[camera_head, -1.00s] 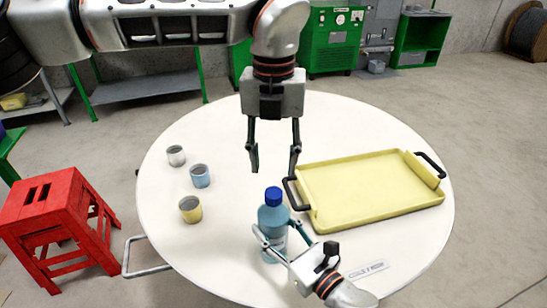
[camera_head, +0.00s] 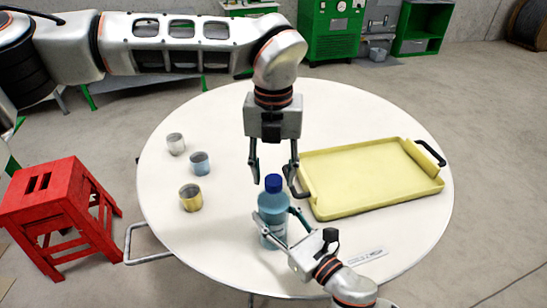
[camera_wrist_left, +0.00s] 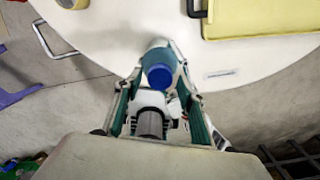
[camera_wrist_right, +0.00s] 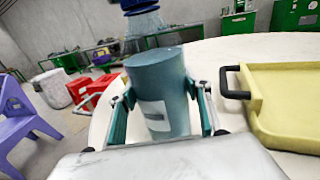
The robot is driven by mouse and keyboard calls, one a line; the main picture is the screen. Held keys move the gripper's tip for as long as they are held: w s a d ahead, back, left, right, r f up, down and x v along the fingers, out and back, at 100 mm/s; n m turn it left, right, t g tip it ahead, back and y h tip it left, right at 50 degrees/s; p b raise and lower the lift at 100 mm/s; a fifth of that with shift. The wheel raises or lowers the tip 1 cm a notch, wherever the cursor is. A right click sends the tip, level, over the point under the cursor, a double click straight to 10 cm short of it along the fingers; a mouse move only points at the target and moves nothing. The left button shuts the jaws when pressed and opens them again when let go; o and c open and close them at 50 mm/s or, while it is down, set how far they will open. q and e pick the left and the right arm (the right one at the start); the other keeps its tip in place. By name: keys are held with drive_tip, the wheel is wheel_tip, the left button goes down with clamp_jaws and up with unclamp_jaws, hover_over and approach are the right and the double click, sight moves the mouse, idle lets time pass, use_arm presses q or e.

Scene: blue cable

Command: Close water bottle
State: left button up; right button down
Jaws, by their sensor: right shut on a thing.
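A translucent blue water bottle (camera_head: 273,212) stands upright near the front of the round table, with a dark blue cap (camera_head: 273,183) at its top. I cannot tell whether the cap is tight. My right gripper (camera_head: 272,227) is shut on the bottle's body from the front right; the right wrist view shows the bottle (camera_wrist_right: 160,95) between its fingers. My left gripper (camera_head: 273,180) points down with its fingers open, one on each side of the cap in the head view. In the left wrist view, the cap (camera_wrist_left: 159,76) lies between the spread fingers; contact is not visible.
A yellow tray (camera_head: 325,209) with dark handles lies right of the bottle. A white cup (camera_head: 176,144), a blue cup (camera_head: 200,163) and a yellow cup (camera_head: 190,198) stand at the left. A red stool (camera_head: 50,205) stands beside the table (camera_head: 240,110). The table's back is clear.

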use_arm(q)
drive_tip(key=shift+f, duration=0.55)
drive_tip(key=c, duration=1.1)
drive_tip(key=shift+c, duration=0.2)
drive_tip(key=m, duration=0.4)
drive_tip(key=shift+m, duration=0.3)
drive_tip(key=m, duration=0.4)
drive_tip(key=o, duration=1.2)
